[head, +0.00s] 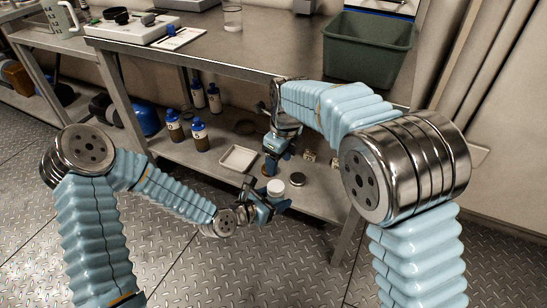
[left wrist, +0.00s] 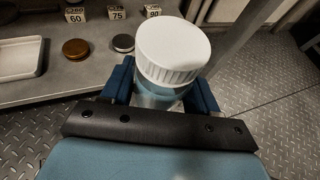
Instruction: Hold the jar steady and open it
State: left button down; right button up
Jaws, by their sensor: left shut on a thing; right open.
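The jar has a ribbed white lid (left wrist: 172,50) and a clear, bluish body (left wrist: 158,93). The lid is on the jar and also shows in the head view (head: 276,187). My left gripper (head: 271,197) is shut on the jar's body, with one blue finger on each side below the lid. In the left wrist view the jar is close, lid towards the camera, and its lower part is hidden. My right gripper (head: 272,162) is open and empty in the head view, pointing down just above and behind the lid, apart from it. It is not visible in the left wrist view.
On the lower shelf are a white tray (left wrist: 20,57), a copper disc (left wrist: 76,49), a silver disc (left wrist: 123,43) and number blocks (left wrist: 117,14). Several blue-capped bottles (head: 198,132) stand left. A table leg (head: 346,235) is right; the worktop and green bin (head: 367,52) are above.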

aim_at(273, 185)
jog(key=shift+s+a+r+m+g+h, duration=0.3)
jog(key=shift+s+a+r+m+h, duration=0.3)
jog(key=shift+r+m, duration=0.25)
jog(key=shift+s+m, duration=0.25)
notch_tip(273, 185, down, 8)
jog(key=shift+r, duration=0.1)
